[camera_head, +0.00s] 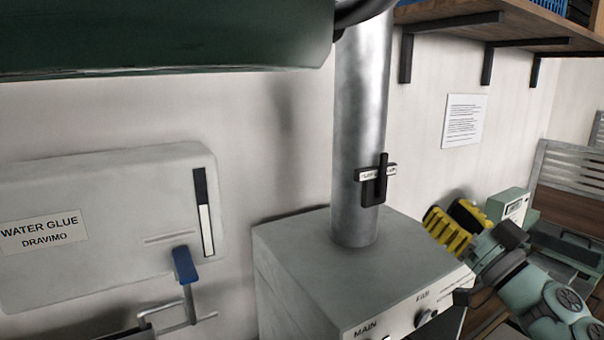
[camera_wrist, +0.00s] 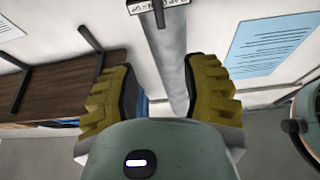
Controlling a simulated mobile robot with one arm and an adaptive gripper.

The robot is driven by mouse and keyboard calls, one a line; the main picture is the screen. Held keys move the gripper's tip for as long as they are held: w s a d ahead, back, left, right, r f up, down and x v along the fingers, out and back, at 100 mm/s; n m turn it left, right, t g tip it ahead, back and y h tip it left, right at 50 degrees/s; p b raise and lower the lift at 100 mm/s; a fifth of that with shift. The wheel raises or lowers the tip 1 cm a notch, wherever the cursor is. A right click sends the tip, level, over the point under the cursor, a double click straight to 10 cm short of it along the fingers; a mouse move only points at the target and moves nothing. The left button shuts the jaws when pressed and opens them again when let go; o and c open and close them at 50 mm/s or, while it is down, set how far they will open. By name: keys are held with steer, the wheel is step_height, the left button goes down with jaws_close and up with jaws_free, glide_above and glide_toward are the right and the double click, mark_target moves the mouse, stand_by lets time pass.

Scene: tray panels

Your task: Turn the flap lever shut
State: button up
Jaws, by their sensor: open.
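The flap lever (camera_head: 381,178) is a small black handle on the vertical metal pipe (camera_head: 361,110), beside a small white label. The handle stands roughly upright, in line with the pipe. My gripper (camera_head: 452,226) is open and empty, with yellow ribbed fingers, to the right of the lever and lower in the picture, apart from it. In the wrist view my gripper (camera_wrist: 160,80) has its fingers spread, with the pipe (camera_wrist: 172,55) showing between and beyond them. The black lever (camera_wrist: 160,17) and its label show there at the top edge, partly cut off.
A grey box labelled MAIN (camera_head: 345,265) stands under the pipe. A WATER GLUE unit (camera_head: 110,200) with a blue-handled lever (camera_head: 185,265) is at the left. A wooden shelf (camera_head: 500,22) on black brackets is at the upper right. A paper notice (camera_head: 464,120) hangs on the wall.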

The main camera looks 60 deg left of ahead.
mark_target(387, 157)
steer(key=p+x, duration=0.1)
steer(key=x, duration=0.3)
steer(key=p+x, duration=0.2)
steer(key=x, duration=0.3)
steer(key=p+x, duration=0.2)
steer(key=x, duration=0.3)
steer(key=shift+s+r, duration=0.25)
steer(key=shift+r, duration=0.05)
steer(key=shift+a+r+p, duration=0.1)
steer(key=shift+a+p, duration=0.2)
steer(key=shift+a, duration=0.35)
steer(key=shift+o, duration=0.4)
steer(key=shift+w+d, duration=0.1)
jaws_close()
